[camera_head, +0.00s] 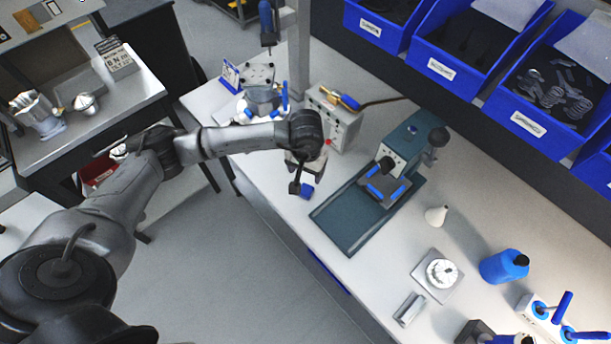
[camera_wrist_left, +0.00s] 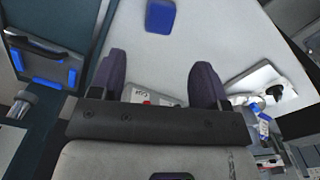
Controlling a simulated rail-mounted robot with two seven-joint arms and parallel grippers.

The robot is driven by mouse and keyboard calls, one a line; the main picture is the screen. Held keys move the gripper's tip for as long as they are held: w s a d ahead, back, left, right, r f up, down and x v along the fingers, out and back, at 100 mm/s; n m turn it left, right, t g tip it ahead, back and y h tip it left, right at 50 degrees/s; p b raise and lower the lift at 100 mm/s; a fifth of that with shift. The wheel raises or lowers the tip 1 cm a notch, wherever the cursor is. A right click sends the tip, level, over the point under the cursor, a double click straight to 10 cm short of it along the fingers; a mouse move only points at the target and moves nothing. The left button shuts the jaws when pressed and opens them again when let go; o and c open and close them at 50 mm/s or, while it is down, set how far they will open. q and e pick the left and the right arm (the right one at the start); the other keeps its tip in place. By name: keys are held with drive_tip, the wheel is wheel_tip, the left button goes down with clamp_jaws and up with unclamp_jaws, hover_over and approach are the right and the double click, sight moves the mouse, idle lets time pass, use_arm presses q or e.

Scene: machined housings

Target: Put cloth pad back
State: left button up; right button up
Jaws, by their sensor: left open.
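A small blue pad, seemingly the cloth pad (camera_head: 307,191), lies on the white bench near its front edge, left of the dark green base plate. It also shows in the left wrist view (camera_wrist_left: 160,16), flat on the bench beyond my fingertips. My left gripper (camera_head: 297,188) is open and empty, pointing down close beside the pad. In the left wrist view its two dark fingers (camera_wrist_left: 161,72) stand apart, with bare bench between them and the pad apart from both. My right gripper is not in view.
A bench device with blue parts (camera_head: 386,185) stands on a dark green plate (camera_head: 345,228) right of the pad. A grey control box (camera_head: 335,120) is behind my gripper. A white cone (camera_head: 436,215), a blue bottle (camera_head: 503,266) and a small scale (camera_head: 438,276) stand farther right.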

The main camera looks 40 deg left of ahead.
use_arm(q)
drive_tip(key=shift+d+r, duration=0.1)
drive_tip(key=shift+r, duration=0.35)
